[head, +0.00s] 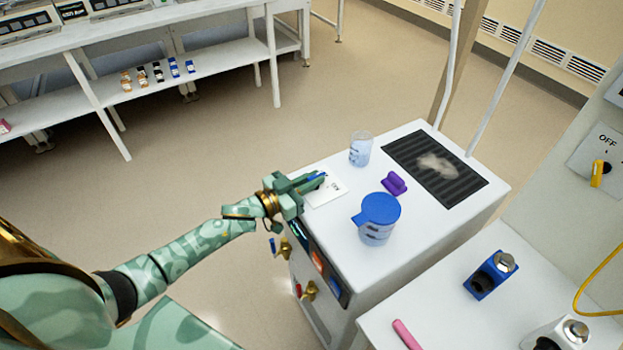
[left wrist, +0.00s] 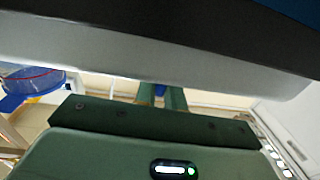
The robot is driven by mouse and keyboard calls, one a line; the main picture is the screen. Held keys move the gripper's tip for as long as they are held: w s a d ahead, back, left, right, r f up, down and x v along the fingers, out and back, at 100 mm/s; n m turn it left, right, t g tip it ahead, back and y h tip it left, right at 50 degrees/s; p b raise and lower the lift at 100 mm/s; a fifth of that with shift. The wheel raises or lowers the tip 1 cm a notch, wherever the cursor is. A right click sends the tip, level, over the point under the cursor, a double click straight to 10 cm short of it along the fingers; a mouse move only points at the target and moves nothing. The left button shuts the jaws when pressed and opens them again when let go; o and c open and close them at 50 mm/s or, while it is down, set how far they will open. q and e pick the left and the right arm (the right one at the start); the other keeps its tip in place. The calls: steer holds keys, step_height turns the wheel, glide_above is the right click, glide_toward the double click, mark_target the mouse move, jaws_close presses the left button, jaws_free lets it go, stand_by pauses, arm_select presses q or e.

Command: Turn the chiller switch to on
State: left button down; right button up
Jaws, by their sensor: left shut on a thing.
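The chiller looks to be the white box unit (head: 440,235) with a dark grille (head: 435,168) on top. Its front edge carries a dark panel with a lit display (head: 299,233) and an orange-red part. A white label plate (head: 330,191) with small dark lettering lies on its top by the front corner. My left gripper (head: 312,183) is at that plate, shut on a blue piece that looks like the switch handle. Blue also shows between the green fingertips in the left wrist view (left wrist: 161,91). The handle is mostly hidden, so its setting cannot be told. My right gripper is out of view.
On the unit stand a clear beaker (head: 360,149), a purple item (head: 394,184) and a blue-lidded jar (head: 377,219). Brass valves (head: 309,290) stick out in front. A yellow switch (head: 600,173) by an OFF sign is on the right. The floor at left is free.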

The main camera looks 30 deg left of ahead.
arm_select(q)
steer(key=shift+m+g+h, duration=0.3)
steer(key=shift+m+h, duration=0.1)
steer(key=shift+h, duration=0.1)
steer(key=c, duration=1.5)
jaws_free()
steer(key=p+v, duration=0.2)
steer(key=v, duration=1.4)
steer(key=shift+s+a+f, duration=0.1)
steer(key=shift+s, duration=0.05)
